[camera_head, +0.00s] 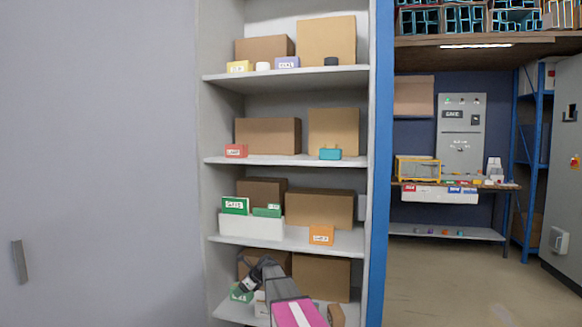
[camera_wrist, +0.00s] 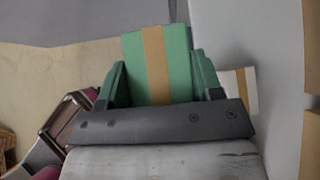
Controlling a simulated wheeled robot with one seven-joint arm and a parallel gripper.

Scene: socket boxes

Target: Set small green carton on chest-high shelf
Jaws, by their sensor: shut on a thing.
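My gripper (camera_wrist: 160,85) is shut on a small green carton (camera_wrist: 131,62) with a tan band, held between its two fingers in the wrist view. In the head view my gripper (camera_head: 246,284) is low in front of the shelf unit, and the green carton (camera_head: 238,294) with a white label shows at its tip. The shelf unit has several boards: a top one (camera_head: 345,76), one below it (camera_head: 275,160), a third (camera_head: 285,243) and a bottom one. Two other green cartons (camera_head: 235,204) (camera_head: 268,211) stand in a white bin (camera_head: 252,228) on the third board.
Brown boxes fill the backs of the boards. A red box (camera_head: 236,151) and a teal box (camera_head: 330,154) stand on the second board, with bare room between them. An orange box (camera_head: 321,235) is on the third. A blue post (camera_head: 380,160) edges the unit at right.

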